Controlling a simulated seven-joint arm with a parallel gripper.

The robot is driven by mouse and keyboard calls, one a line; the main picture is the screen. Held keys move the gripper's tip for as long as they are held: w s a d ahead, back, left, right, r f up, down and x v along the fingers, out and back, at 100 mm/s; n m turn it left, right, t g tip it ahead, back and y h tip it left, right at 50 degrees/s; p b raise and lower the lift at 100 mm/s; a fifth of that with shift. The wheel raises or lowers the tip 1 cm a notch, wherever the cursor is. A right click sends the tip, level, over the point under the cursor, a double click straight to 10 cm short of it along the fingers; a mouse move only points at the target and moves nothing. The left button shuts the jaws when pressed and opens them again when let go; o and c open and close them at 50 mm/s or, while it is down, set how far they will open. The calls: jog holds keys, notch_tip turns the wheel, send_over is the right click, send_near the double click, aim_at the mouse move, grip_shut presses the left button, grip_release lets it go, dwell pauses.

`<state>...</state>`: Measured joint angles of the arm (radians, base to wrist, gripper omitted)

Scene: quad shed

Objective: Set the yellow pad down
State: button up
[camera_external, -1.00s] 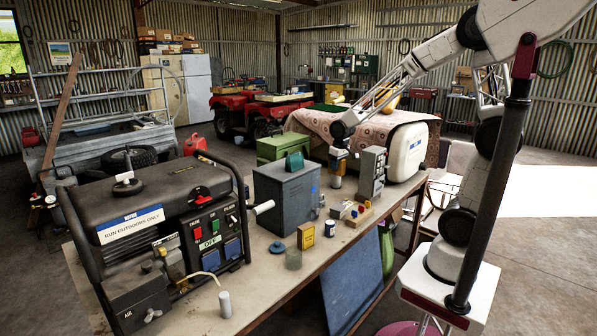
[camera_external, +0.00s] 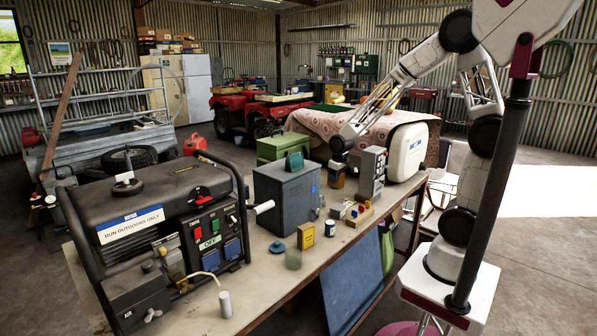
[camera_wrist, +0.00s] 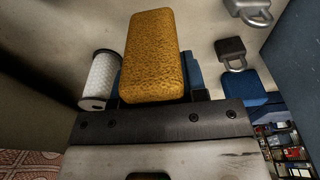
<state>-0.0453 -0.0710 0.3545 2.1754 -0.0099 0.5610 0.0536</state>
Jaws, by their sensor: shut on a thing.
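The yellow pad (camera_wrist: 155,55) is a rough, rounded block. In the wrist view it sits between the blue-lined fingers of my gripper (camera_wrist: 158,82), which is shut on it. In the external view my gripper (camera_external: 337,178) is low over the far part of the bench, left of the grey switch box. The pad shows there only as a small patch, and I cannot tell whether it touches the bench top.
A white roll (camera_wrist: 100,80) lies close beside the pad in the wrist view, with a dark padlock (camera_wrist: 232,50) on the other side. The grey switch box (camera_external: 371,172) and a dark blue-grey metal box (camera_external: 285,200) stand near my gripper.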

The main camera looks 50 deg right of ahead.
jog(key=shift+f, duration=1.65)
jog(key=shift+f, duration=1.85)
jog(key=shift+f, duration=0.1)
jog(key=o, duration=0.9)
jog(key=r, duration=0.3)
jog(key=s+r, duration=0.1)
jog(key=r, duration=0.7)
jog(key=shift+s+r, duration=0.15)
jog(key=shift+r, duration=0.05)
jog(key=shift+s+r, duration=0.1)
jog(key=shift+r, duration=0.3)
